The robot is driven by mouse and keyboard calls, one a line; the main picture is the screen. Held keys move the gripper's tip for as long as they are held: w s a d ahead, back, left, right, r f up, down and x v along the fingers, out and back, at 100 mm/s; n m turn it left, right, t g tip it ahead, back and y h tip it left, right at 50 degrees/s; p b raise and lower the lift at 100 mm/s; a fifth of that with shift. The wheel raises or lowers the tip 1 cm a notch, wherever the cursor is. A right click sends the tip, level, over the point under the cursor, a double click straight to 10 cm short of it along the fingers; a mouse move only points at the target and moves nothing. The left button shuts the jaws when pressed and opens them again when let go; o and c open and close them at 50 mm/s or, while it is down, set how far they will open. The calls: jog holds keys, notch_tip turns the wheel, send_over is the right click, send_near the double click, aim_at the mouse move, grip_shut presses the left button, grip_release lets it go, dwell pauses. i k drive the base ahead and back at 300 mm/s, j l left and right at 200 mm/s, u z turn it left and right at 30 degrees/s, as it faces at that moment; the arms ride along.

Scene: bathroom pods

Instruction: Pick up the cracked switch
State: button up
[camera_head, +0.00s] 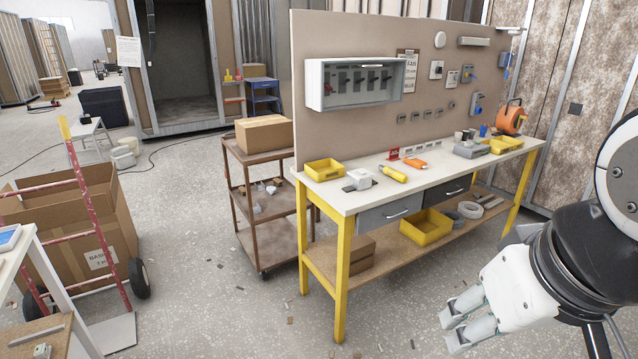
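No switch in view shows a crack that I can make out at this size. A white switch-like box (359,178) sits on the left part of the workbench top (345,200), by a dark flat piece. More switch-like fittings are on the upright board, among them a white one (436,69) and a grey-blue one (476,104). Small grey pieces (463,149) lie at the right of the bench top. My gripper (452,328) is at the lower right, in front of the bench and well away from it. Its fingers look apart, with nothing between them.
Yellow bins (324,170) and a yellow-handled tool (393,174) are on the bench; an orange cable reel (511,116) stands at its right end. A brown cart (268,205) adjoins the bench's left. A red hand truck (90,220) stands farther left. Floor in front is open.

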aim_at(361, 173)
jog(key=i+j, duration=0.2)
jog(key=i, duration=0.35)
jog(key=i+l+u, duration=0.1)
jog(key=i, duration=0.45)
jog(key=i+l, duration=0.25)
jog(key=i, duration=0.35)
jog(key=i+l, duration=0.15)
jog(key=l, duration=0.15)
jog(key=i+l+u, duration=0.15)
jog(key=i+l, duration=0.2)
jog(key=l, duration=0.3)
